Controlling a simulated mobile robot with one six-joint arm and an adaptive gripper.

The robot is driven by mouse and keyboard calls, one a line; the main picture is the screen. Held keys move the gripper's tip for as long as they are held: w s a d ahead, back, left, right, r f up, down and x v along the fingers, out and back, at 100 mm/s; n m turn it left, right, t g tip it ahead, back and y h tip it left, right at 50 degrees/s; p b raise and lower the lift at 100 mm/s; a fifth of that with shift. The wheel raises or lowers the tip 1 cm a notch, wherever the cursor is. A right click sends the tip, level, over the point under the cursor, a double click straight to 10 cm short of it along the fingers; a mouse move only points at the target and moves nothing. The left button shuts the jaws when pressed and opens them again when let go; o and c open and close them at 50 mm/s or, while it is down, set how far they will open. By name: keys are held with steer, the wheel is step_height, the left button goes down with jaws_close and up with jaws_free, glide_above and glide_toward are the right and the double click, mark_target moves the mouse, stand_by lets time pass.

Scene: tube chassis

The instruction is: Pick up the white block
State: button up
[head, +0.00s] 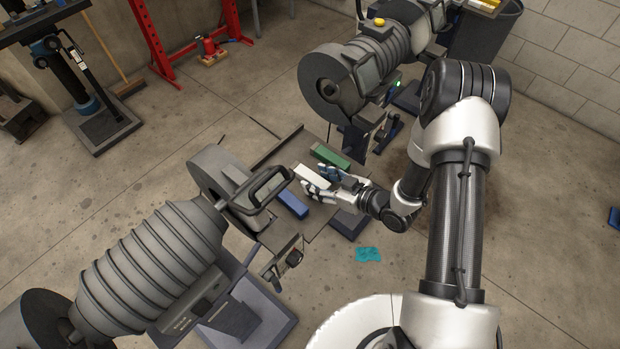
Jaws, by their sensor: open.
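The white block (308,175) lies at a slant on the flat dark surface in the middle of the head view. A blue block (292,204) lies to its lower left and a green block (330,156) to its upper right. My gripper (321,182) comes in from the right and is open at the right end of the white block. Its fingers hide part of that end. I cannot tell whether the fingers touch the block or how far they reach around it.
A ribbed grey machine (160,260) stands at the lower left, close to the blocks. Another (350,75) stands behind them. A teal cloth (368,254) lies on the floor below my wrist. A red frame (160,40) stands at the back. The floor at left is largely clear.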

steer(key=shift+c, duration=0.6)
steer(key=c, duration=0.9)
steer(key=shift+c, duration=0.6)
steer(key=shift+r, duration=0.1)
